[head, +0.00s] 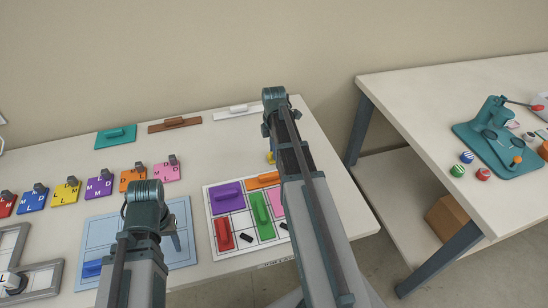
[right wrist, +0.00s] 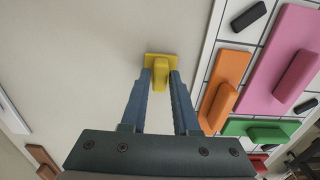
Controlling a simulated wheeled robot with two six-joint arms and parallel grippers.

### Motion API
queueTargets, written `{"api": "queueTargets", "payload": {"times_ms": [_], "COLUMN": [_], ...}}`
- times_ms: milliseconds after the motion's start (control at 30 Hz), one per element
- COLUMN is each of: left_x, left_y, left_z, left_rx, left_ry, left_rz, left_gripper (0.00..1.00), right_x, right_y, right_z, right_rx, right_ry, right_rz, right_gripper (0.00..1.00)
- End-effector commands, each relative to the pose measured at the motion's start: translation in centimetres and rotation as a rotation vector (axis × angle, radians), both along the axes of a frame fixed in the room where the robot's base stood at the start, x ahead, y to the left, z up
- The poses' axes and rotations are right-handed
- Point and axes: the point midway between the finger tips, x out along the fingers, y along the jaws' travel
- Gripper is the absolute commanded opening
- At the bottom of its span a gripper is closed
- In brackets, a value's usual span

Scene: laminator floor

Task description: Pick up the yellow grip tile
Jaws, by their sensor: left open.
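The yellow grip tile (right wrist: 161,66) lies on the bare table beside the white grid board, a flat plate with a raised grip bar. In the head view only a bit of the yellow tile (head: 270,157) shows past my right arm. My right gripper (right wrist: 161,76) has its two fingertips on either side of the tile's grip bar. They are touching it or nearly so; I cannot tell which. In the head view my right arm hides its jaws. My left gripper (head: 172,232) is open and empty above the light blue board, mostly hidden by its own wrist.
The white grid board (head: 208,190) holds purple, orange, green, pink and red tiles. The light blue board (head: 92,227) bears a blue block. Teal (head: 116,137), brown (head: 175,125) and white tiles (head: 237,112) lie at the back. Lettered tiles (head: 99,187) form a row.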

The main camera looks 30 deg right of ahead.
Motion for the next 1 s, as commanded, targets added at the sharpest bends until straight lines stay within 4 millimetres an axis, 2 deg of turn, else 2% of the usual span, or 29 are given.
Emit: {"api": "queueTargets", "payload": {"times_ms": [33, 133, 1000], "left_x": [0.00, 0.00, 0.00], "left_y": [0.00, 0.00, 0.00], "left_z": [0.00, 0.00, -0.01], "left_rx": [0.000, 0.000, 0.000], "left_ry": [0.000, 0.000, 0.000], "left_rz": [0.000, 0.000, 0.000], "left_gripper": [0.52, 0.52, 0.52], "right_x": [0.00, 0.00, 0.00], "right_y": [-0.01, -0.01, 0.00], "right_z": [0.00, 0.00, -0.01], "right_rx": [0.000, 0.000, 0.000], "right_ry": [0.000, 0.000, 0.000], "right_rz": [0.000, 0.000, 0.000], "right_gripper": [0.18, 0.00, 0.00]}}
